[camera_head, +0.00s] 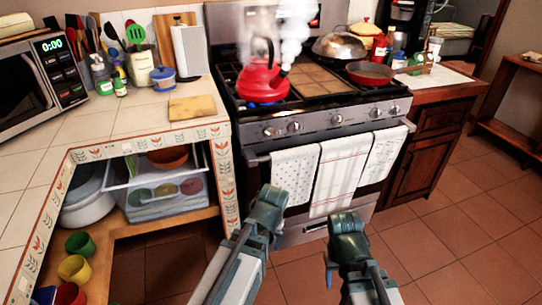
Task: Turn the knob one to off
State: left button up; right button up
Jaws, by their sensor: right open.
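The stove's front panel (318,122) carries a row of several silver knobs. The leftmost knob (270,131) sits below the burner with the red kettle (262,80). Blue flame shows under the kettle and steam rises from it. I cannot tell which knob is number one, and the marks on the knobs are too small to read. My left gripper (270,197) is below the panel, in front of the oven, apart from the knobs; its jaw state is unclear. My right gripper (347,222) is open, lower and to the right, and holds nothing.
Several towels (331,176) hang on the oven handle below the knobs. A red pan (370,72) and a domed lid (338,46) sit on the stove's right. The tiled counter (120,125) juts out at the left.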

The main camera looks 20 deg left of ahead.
pick_arm(q)
notch_tip(320, 180, down, 3)
jog(key=w+a+y+b, duration=0.1)
jog(key=w+a+b, duration=0.1)
jog(key=m+t+y, duration=0.2)
jog(key=t+y, duration=0.5)
jog(key=t, duration=0.7)
send_near(270, 136)
jog(key=x, duration=0.9)
pick_arm(e)
notch_tip(270, 136, down, 4)
jog(key=shift+r, duration=0.1)
pick_arm(q)
jog(key=shift+c, duration=0.2)
jog(key=c, duration=1.3)
